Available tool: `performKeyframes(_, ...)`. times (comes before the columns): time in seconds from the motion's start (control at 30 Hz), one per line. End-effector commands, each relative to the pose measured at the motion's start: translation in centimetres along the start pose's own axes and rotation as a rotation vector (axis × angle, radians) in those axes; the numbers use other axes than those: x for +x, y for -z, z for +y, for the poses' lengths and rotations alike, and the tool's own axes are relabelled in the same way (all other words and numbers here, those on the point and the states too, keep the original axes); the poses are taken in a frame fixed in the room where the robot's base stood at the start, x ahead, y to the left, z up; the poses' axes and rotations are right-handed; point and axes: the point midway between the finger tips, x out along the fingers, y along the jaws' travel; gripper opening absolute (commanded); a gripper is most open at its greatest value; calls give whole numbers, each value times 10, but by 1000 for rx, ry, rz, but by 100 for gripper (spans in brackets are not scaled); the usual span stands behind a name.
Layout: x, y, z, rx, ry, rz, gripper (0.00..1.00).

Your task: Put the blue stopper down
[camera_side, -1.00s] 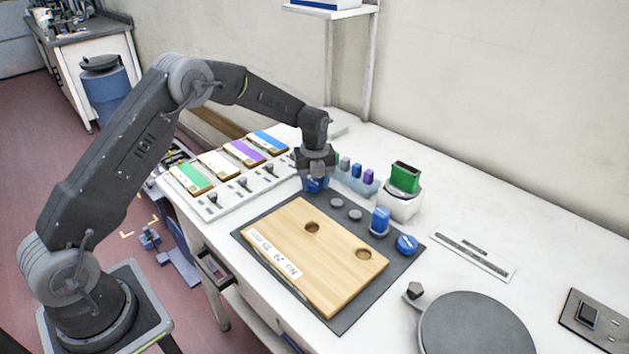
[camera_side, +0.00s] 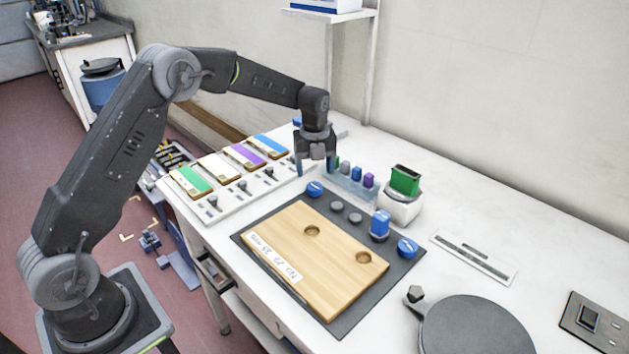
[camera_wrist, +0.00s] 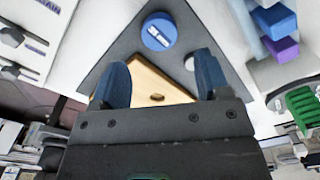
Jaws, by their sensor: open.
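A round blue stopper (camera_side: 315,188) with a white label stands on the far corner of the dark grey mat (camera_side: 342,323), beyond the wooden board. It also shows in the wrist view (camera_wrist: 159,31), ahead of the fingertips. My gripper (camera_side: 315,172) is open and empty, raised above and slightly behind this stopper, apart from it. In the wrist view both blue-grey fingers (camera_wrist: 158,82) are spread wide with nothing between them. A second round blue stopper (camera_side: 407,247) lies at the mat's right edge. A taller blue piece (camera_side: 380,223) stands near it on the mat.
The wooden board (camera_side: 315,260) with two holes lies on the mat. Small grey discs (camera_side: 337,206) sit beside it. Behind are a rack of coloured pieces (camera_side: 350,185) and a green block on a white stand (camera_side: 402,207). A tray of coloured-striped panels (camera_side: 222,212) lies left.

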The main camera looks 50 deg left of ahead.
Motion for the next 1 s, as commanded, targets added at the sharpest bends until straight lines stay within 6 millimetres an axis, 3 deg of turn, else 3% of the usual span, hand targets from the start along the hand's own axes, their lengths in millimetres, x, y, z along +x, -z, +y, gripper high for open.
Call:
performKeyframes(0.1, -26, 0, -1, 0, 3, -3, 69)
performKeyframes(0.23, -47, 0, 0, 0, 2, -2, 69)
performKeyframes(0.67, -76, 6, 3, -49, 10, -9, 69)
performKeyframes(0.77, -102, 21, 13, -182, 39, -29, 69)
performKeyframes(1.0, -175, 91, 65, -730, 172, -57, 69)
